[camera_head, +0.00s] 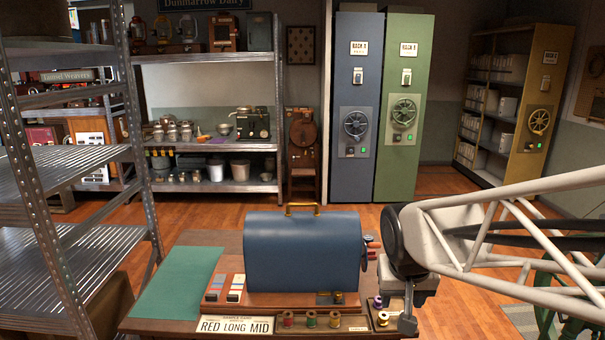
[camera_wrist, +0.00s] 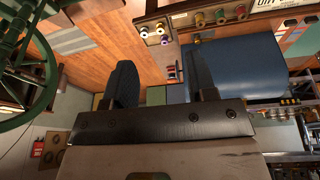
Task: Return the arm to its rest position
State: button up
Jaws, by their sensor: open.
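My gripper (camera_wrist: 161,78) is open in the wrist view, its two dark fingers apart with nothing between them. In the head view my gripper (camera_head: 408,322) points down at the right end of the table, beside the blue domed case (camera_head: 303,252). Only part of its fingers shows there. My pale truss arm (camera_head: 500,232) reaches in from the right edge. The blue case also shows at the right of the wrist view (camera_wrist: 240,65), apart from the fingers.
The wooden table (camera_head: 205,239) bears a green mat (camera_head: 177,283), a "RED LONG MID" card (camera_head: 235,325) and a tray of thread spools (camera_head: 345,322). Metal shelving (camera_head: 60,175) stands close at left. A green wheel (camera_wrist: 25,70) shows in the wrist view. Floor behind the table is clear.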

jog(key=s+r+n, duration=0.1)
jog(key=s, duration=1.3)
jog(key=shift+s+r+y, duration=0.15)
jog(key=shift+r+y, duration=0.05)
jog(key=shift+y, duration=0.1)
